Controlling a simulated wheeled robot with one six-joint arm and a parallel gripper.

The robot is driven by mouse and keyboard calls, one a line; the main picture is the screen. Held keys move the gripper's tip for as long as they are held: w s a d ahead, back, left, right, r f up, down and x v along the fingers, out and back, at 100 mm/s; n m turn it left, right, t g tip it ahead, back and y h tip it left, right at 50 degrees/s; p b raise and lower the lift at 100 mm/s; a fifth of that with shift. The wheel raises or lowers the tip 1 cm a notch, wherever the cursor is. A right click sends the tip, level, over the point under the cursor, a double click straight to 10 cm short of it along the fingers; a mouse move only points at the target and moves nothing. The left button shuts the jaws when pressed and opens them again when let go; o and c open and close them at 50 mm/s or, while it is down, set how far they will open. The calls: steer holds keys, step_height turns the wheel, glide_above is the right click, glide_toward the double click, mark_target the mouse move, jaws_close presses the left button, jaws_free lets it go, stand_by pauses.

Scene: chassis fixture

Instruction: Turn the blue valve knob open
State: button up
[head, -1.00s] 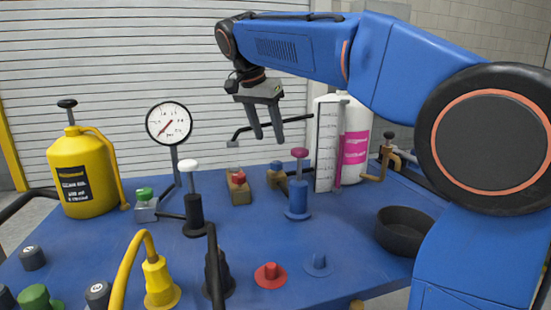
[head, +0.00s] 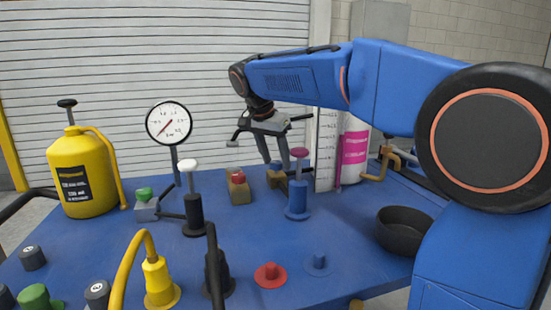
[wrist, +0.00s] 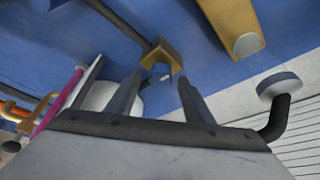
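The blue valve knob (head: 277,165) sits on a tan block (head: 276,180) toward the back of the blue table. My gripper (head: 278,156) is above and around that spot, pointing down. Its two dark fingers are spread and empty. In the wrist view, my gripper (wrist: 160,80) shows both fingers apart, with a tan block (wrist: 161,55) beyond and between their tips. A small pale bluish knob (wrist: 161,70) shows on that block. I cannot tell whether the fingertips are level with the knob or touching it.
A tan block with a red knob (head: 237,180) stands just left. A white bottle with a magenta label (head: 353,155) is at right. A black bowl (head: 402,232) lies front right.

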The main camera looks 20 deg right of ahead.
steer(key=c, duration=0.9)
steer(key=shift+c, duration=0.2)
steer(key=shift+n, duration=0.3)
steer(key=n+t+y, duration=0.1)
steer(key=n, duration=0.2)
steer(key=shift+d, duration=0.1)
steer(key=n+y, duration=0.1)
steer(key=n, duration=0.3)
steer(key=shift+t+y, duration=0.4)
steer(key=n+y, duration=0.1)
steer(key=n, duration=0.4)
steer(key=shift+d+y, duration=0.1)
steer(key=shift+y, duration=0.3)
steer(key=shift+n+g+y, duration=0.3)
steer(key=shift+n+y, duration=0.3)
steer(key=shift+n, duration=1.2)
